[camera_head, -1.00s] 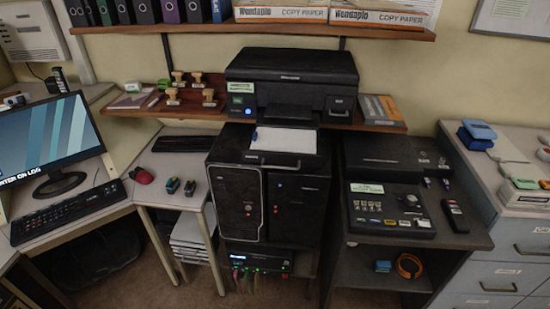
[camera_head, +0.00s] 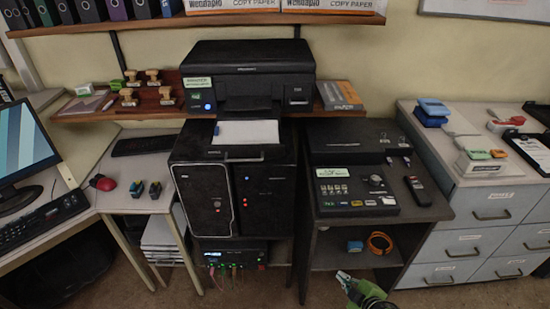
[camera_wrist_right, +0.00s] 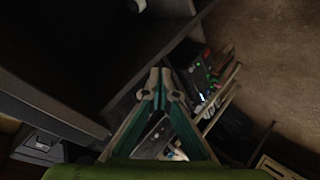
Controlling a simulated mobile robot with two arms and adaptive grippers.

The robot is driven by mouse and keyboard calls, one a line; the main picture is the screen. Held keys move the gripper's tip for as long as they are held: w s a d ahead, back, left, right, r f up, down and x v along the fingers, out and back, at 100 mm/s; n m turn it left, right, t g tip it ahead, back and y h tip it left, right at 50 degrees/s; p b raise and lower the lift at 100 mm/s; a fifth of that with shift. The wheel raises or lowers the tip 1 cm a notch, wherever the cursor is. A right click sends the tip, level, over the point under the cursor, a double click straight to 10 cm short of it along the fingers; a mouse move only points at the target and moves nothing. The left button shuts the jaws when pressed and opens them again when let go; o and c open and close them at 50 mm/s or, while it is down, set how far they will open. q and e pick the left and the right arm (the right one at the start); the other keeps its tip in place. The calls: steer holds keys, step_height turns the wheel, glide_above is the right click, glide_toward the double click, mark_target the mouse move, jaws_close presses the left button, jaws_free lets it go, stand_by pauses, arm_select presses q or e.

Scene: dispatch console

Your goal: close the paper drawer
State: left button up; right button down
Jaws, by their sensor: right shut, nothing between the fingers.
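The black printer (camera_head: 248,75) stands on the wooden wall shelf. Its paper drawer (camera_head: 248,133), with white paper in it, sticks out at the front, over the top of the black computer towers, with a handle along its front edge. My right gripper (camera_head: 342,277), green with pale fingers, is at the bottom of the head view, low in front of the right-hand cabinet. It is well below and to the right of the drawer. In the right wrist view its fingers (camera_wrist_right: 158,76) are together and empty. My left gripper is not in view.
Black computer towers (camera_head: 235,198) stand below the drawer. To their right is a dark cabinet (camera_head: 400,225) with a control panel (camera_head: 350,190) on top and an orange cable coil (camera_head: 379,243) inside. Grey filing drawers (camera_head: 490,215) stand at the far right. Floor shows in front.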

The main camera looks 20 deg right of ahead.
mark_target(265, 152)
steer(key=w+a+r+n+t+y, duration=0.1)
steer(key=w+r+n+t, duration=0.2)
steer(key=r, duration=0.6)
steer(key=w+a+r+n+t+y, duration=0.1)
steer(key=w+a+r+n+y, duration=0.1)
steer(key=w+r, duration=0.5)
steer(key=s+a+r+n+y, duration=0.1)
steer(key=a+r+n+y, duration=0.3)
steer(key=r, duration=0.7)
steer(key=s+a+r+n+y, duration=0.15)
steer(key=a+r+n, duration=0.4)
steer(key=r, duration=0.55)
steer(key=shift+m+t+y, duration=0.25)
steer(key=shift+t, duration=0.15)
steer(key=p+x, duration=0.1)
steer(key=x, duration=0.3)
steer(key=d+p+x, duration=0.1)
steer(key=x, duration=0.4)
steer(key=w+d+p+x, duration=0.1)
steer(key=x, duration=0.3)
steer(key=shift+w, duration=0.2)
steer(key=shift+w+d, duration=0.15)
steer(key=shift+w, duration=0.25)
